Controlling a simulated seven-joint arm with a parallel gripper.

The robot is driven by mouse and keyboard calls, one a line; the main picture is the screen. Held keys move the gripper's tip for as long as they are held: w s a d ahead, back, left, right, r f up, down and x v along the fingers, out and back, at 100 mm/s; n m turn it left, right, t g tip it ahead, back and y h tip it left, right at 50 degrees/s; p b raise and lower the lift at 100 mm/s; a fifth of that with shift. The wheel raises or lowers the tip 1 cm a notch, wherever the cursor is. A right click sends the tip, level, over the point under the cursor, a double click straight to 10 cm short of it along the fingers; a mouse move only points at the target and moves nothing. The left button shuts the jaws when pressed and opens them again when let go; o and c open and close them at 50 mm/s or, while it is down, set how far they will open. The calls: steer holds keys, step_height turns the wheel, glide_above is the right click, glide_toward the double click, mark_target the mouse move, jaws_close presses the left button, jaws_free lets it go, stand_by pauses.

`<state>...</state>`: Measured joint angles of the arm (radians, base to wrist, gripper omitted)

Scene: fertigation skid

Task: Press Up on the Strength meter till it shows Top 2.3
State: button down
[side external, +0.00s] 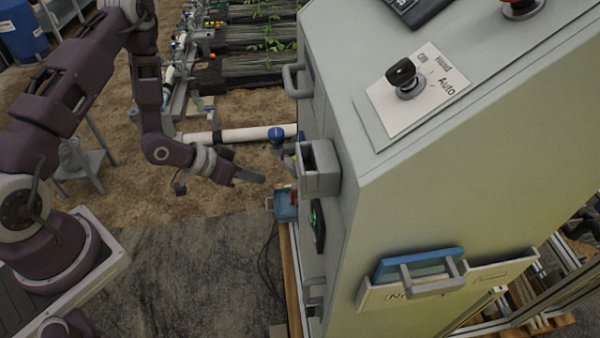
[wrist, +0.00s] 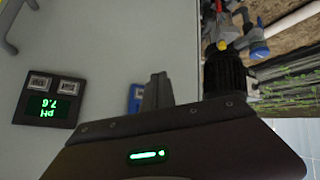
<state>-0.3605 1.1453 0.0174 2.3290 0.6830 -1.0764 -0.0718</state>
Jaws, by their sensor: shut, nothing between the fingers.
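My gripper (side external: 262,178) is shut and empty, held out level in front of the grey cabinet's face and apart from it in the side view. In the wrist view its closed fingers (wrist: 157,92) point at the cabinet face. A dark meter (wrist: 48,100) with two pale buttons shows upside down to the left of the fingers; its green display reads pH 7.6. No meter marked Strength can be made out. In the side view a dark meter with a green display (side external: 318,225) is seen nearly edge-on, its text unreadable.
A grey box-like fitting (side external: 320,168) juts from the cabinet (side external: 450,180) near my gripper. A handle (side external: 297,81) sticks out higher up. A blue-capped pipe fitting (side external: 276,134) stands behind. In the wrist view a blue part (wrist: 135,98) is partly hidden by the fingers.

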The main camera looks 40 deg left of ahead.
steer(key=w+d, duration=0.4)
steer(key=shift+w+d, duration=0.4)
steer(key=shift+w+d, duration=0.1)
stand_by(1.8)
steer(key=shift+w+d, duration=0.2)
steer(key=shift+w+d, duration=0.25)
stand_by(0.6)
stand_by(0.3)
steer(key=shift+s+a, duration=0.55)
steer(key=shift+s+a, duration=1.75)
stand_by(1.6)
